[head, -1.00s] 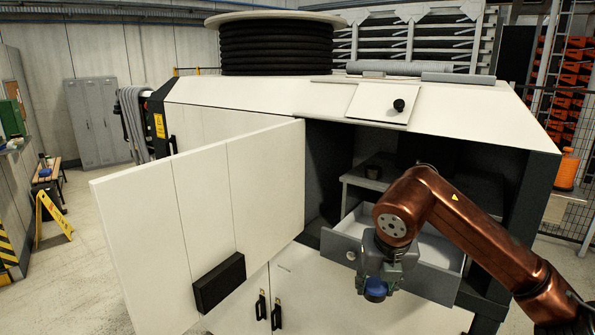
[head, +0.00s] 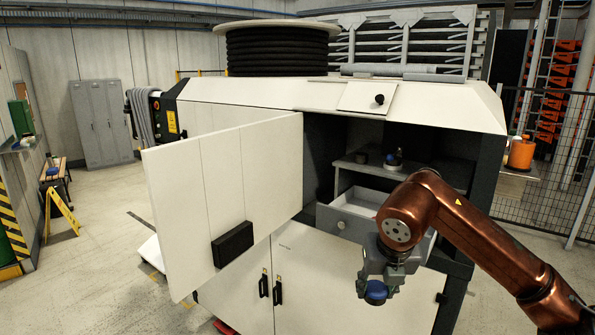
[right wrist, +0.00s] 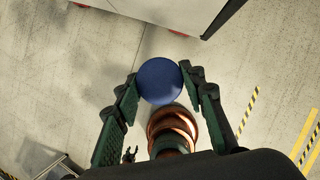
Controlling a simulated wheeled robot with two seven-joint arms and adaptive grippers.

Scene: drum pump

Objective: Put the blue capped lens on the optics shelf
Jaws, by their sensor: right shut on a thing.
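My right gripper (head: 376,283) is shut on the blue capped lens (head: 376,291). The lens hangs below the gripper, in front of the cabinet and well below the shelf level. In the right wrist view, the round blue cap (right wrist: 159,82) sits between the two fingertips, over the floor. The grey shelf (head: 350,165) is inside the open cabinet, behind and above the gripper. A dark cup-like piece (head: 362,158) and a dark and pale piece (head: 394,160) stand on it. My left gripper is not seen.
A drawer (head: 343,222) stands pulled out below the shelf, partly behind my right arm. The white cabinet door (head: 215,180) is swung open to the left. The cabinet's lower doors (head: 300,290) are shut. The floor at the left is mostly clear.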

